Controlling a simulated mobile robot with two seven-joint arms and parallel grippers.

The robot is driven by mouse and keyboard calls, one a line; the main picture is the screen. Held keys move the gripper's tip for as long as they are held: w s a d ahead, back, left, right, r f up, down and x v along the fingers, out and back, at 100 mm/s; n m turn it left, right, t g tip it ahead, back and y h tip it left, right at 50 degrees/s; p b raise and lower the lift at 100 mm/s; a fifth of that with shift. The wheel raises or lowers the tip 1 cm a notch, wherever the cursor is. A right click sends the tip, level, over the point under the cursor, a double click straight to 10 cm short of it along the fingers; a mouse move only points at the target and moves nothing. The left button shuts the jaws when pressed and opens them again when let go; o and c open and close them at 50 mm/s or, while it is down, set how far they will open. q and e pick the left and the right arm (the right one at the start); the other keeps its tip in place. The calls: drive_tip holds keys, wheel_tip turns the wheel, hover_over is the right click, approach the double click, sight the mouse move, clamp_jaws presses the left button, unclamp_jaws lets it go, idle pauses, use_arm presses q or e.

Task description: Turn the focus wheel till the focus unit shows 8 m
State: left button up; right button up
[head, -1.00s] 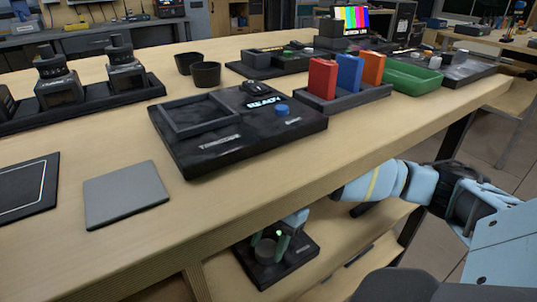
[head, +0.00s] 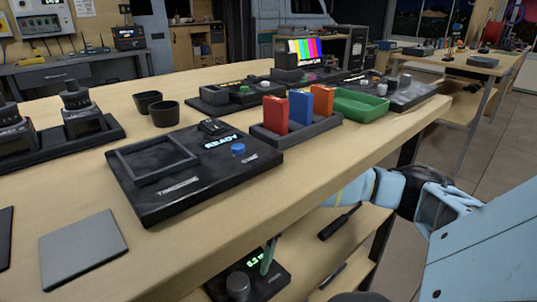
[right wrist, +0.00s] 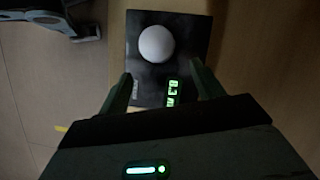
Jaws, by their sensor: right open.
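The focus unit, a black box (head: 277,283), stands on the shelf under the tabletop in the head view. Its dark round focus wheel (head: 238,286) and lit green display (head: 256,262) show there. The display seems to start with 8, but its digits are too small to be sure. In the right wrist view the wheel (right wrist: 156,43) looks like a pale round knob, and the display (right wrist: 173,92) is sideways. My right gripper (right wrist: 161,76) is open and empty, its fingers apart and short of the wheel. The tabletop hides most of it in the head view. My left gripper is out of view.
The tabletop (head: 310,190) overhangs the shelf and my right forearm. On it stand a black console (head: 210,190) with a READY display and blue knob, a holder with red, blue and orange blocks, and a green tray (head: 360,105). A dark handle-like item (head: 338,224) lies near my forearm.

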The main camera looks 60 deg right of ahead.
drive_tip(key=d, duration=0.9)
drive_tip(key=shift+w+d, duration=0.15)
drive_tip(key=shift+w, duration=0.2)
